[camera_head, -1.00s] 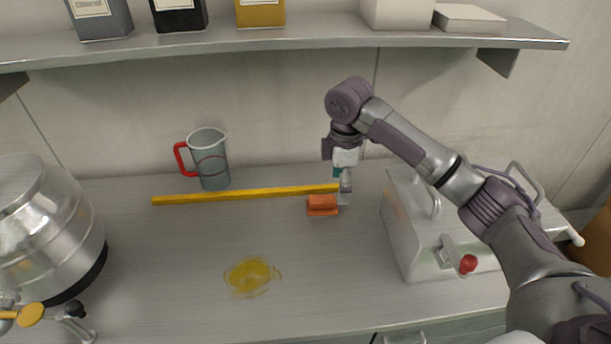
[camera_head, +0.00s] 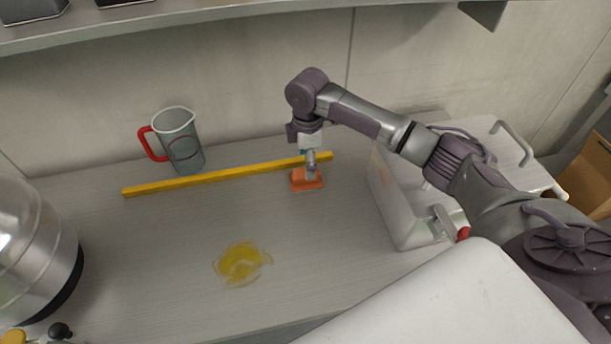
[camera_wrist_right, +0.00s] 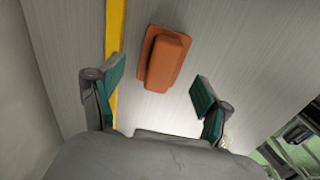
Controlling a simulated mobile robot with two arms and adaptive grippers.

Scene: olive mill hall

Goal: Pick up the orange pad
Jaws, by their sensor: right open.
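The orange pad (camera_head: 299,182) lies on the grey worktop, just in front of the yellow bar. It is a flat base with a raised grip block on top. In the right wrist view the orange pad (camera_wrist_right: 166,60) lies ahead of and between the two green-lined fingers, with clear space on both sides. My right gripper (camera_head: 311,172) points down over the pad and hides part of it. In the right wrist view the gripper (camera_wrist_right: 158,92) is open and empty. My left gripper is in neither view.
A yellow bar (camera_head: 215,177) lies along the back of the worktop. A measuring jug (camera_head: 182,143) with a red handle stands behind it. A yellow smear (camera_head: 241,264) marks the worktop in front. A metal box (camera_head: 398,205) stands to the right, a steel vessel (camera_head: 35,250) to the left.

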